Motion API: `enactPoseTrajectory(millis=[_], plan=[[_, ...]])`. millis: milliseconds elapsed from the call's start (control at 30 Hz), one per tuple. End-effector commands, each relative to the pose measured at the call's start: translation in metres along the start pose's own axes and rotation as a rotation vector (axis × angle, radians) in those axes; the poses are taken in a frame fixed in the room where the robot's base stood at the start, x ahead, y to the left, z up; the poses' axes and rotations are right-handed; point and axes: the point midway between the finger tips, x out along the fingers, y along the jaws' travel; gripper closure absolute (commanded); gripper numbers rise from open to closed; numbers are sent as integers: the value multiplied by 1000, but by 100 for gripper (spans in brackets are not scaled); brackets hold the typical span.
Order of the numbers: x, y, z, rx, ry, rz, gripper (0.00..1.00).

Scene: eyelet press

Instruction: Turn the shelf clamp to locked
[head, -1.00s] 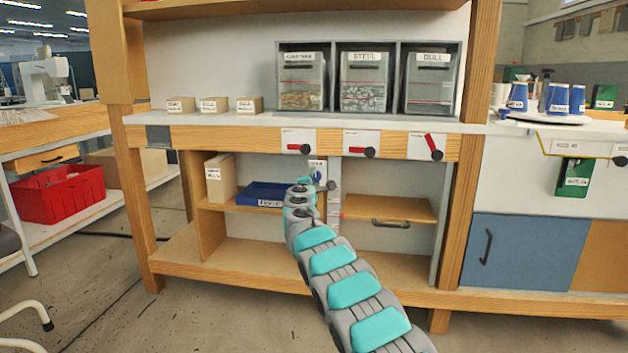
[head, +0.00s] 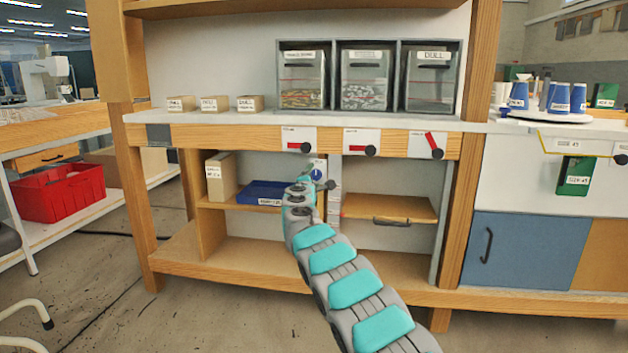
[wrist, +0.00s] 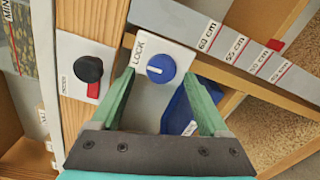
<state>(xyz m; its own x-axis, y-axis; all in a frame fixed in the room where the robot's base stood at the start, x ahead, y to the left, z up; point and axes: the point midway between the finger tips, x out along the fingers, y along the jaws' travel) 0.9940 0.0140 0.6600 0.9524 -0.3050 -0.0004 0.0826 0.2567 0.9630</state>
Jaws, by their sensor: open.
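The shelf clamp is a round blue knob (wrist: 160,69) on a white plate marked LOCK (wrist: 139,53). Its white pointer line lies roughly crosswise in the wrist view, with the word LOCK up and left of it. In the head view the knob (head: 317,174) shows small, on the shelf upright just below the counter. My gripper (wrist: 161,80) is open, with one green finger on each side of the knob's lower edge in the wrist view. Nothing is held. I cannot tell whether the fingertips touch the plate.
A black knob with a red pointer (wrist: 89,69) sits on the wooden rail beside the clamp. A grey upright with centimetre marks (wrist: 237,55) and a red marker runs past it. A blue tray (head: 262,193) and a wooden shelf board (head: 388,208) are close by.

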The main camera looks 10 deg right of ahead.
Motion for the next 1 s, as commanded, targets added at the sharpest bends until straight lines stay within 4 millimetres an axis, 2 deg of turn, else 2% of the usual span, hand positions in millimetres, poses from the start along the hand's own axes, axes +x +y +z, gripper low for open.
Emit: enactPoseTrajectory(millis=[600, 1000], plan=[[-55, 1, 1, -6, -3, 3, 22], [-68, -2, 2, -6, -5, -1, 22]])
